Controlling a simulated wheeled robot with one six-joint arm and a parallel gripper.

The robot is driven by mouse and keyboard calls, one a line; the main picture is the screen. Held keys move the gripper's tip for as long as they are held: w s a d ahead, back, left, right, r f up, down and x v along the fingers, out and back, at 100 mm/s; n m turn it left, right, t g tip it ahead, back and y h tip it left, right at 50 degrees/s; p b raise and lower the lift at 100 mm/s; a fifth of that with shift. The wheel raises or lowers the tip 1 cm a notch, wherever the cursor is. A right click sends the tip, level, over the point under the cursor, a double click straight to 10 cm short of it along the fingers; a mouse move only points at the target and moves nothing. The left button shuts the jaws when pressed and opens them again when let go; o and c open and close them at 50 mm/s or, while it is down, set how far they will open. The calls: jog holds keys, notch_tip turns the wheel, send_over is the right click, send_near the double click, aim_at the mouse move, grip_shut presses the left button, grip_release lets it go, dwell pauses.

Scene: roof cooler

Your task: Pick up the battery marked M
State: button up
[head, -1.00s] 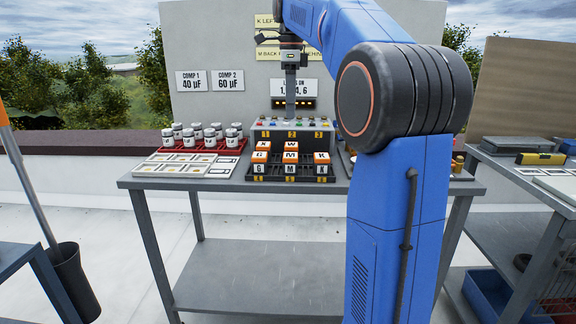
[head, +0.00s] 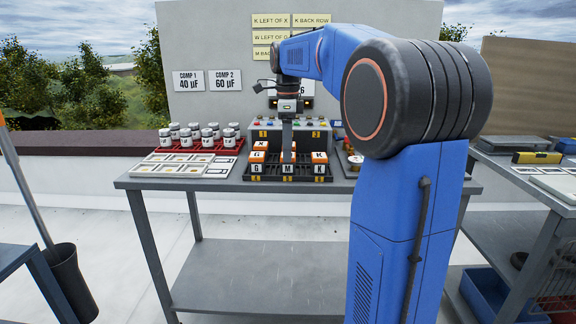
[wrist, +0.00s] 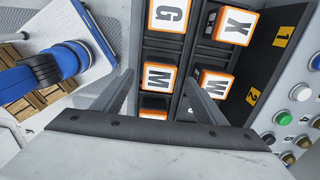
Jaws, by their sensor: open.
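The battery marked M (wrist: 158,78) is an orange-and-white block in a black rack (head: 333,179). In the head view its white front (head: 287,169) shows in the front row, between G and K, and my arm hides its top. My gripper (wrist: 158,75) is open and points down over it. In the wrist view, M lies between the two fingers, one to each side. In the head view, my gripper (head: 287,158) is low at the rack. I cannot tell whether the fingers touch M or how deep they reach.
Batteries G (wrist: 170,14), X (wrist: 238,22) and W (wrist: 213,84) sit close by; K (head: 319,158) is to M's right. A button panel (head: 318,131) stands behind the rack. A red tray of white jars (head: 205,143) and a pale card tray (head: 170,168) are left.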

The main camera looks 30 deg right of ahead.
jog(key=shift+a+f, duration=0.2)
jog(key=shift+f, duration=2)
jog(key=c, duration=1.4)
jog(key=shift+r, duration=0.1)
